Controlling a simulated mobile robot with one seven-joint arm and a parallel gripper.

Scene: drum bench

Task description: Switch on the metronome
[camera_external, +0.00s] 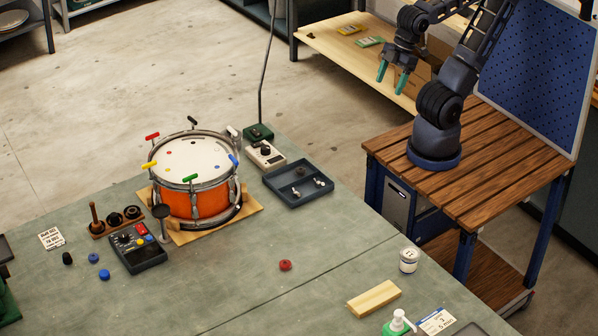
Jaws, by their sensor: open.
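No thing here is plainly marked as the metronome. A dark control box (138,247) with red, yellow and blue buttons and a knob lies on the green bench in front of the drum. A small beige box (265,155) with a dark knob stands to the right of the drum. Either could be the metronome; I cannot tell which, nor read any switch state. My gripper (391,77) has green fingers, spread apart and empty. It hangs high at the upper right, well away from both boxes.
An orange drum (190,204) with coloured keys around its rim stands on a wooden board. A blue-grey tray (299,184) with small metal parts lies beside the beige box. A green box (258,133) stands behind it. A red knob (285,265) lies on the open middle of the bench.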

